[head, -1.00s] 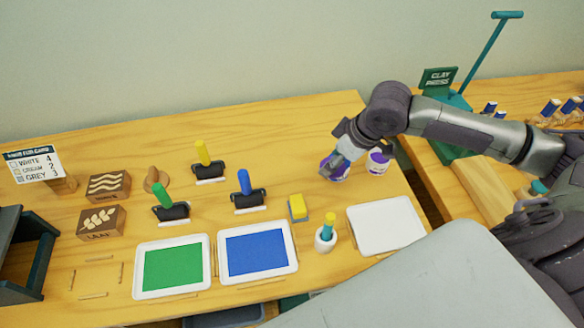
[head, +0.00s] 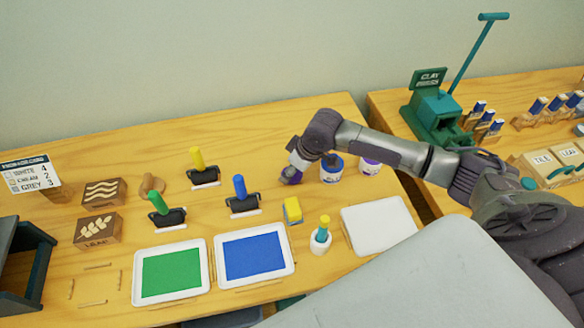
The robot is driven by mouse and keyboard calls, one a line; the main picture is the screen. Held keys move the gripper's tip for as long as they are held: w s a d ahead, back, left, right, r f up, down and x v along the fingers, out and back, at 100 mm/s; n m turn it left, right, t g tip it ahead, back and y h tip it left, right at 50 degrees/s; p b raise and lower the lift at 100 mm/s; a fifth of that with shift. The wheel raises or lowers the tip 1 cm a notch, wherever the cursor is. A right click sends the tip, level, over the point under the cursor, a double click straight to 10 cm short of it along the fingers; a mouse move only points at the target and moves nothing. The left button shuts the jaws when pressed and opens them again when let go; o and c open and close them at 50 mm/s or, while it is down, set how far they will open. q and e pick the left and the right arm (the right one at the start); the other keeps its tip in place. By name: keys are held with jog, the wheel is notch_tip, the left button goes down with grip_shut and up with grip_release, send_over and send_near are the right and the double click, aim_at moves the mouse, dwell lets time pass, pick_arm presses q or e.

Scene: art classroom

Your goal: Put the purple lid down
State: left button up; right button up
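My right gripper (head: 293,168) is left of the two paint jars, near the table's middle. Its fingers are mostly hidden by its own wrist. The purple lid (head: 291,176) shows as a small purple piece at the fingertips and appears gripped. I cannot tell whether it touches the table. A jar with a blue top and white label (head: 331,170) stands just right of the gripper. A purple jar (head: 370,167) stands further right, partly behind my forearm. My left gripper is not in view.
A white tray (head: 378,226) lies front right. Rollers, including a blue-handled one (head: 242,198), lie left. A green paint tray (head: 171,272) and a blue one (head: 253,256) are in front.

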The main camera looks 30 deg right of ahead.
jog(key=shift+f, duration=0.1)
jog(key=o, duration=0.8)
jog(key=v, duration=1.2)
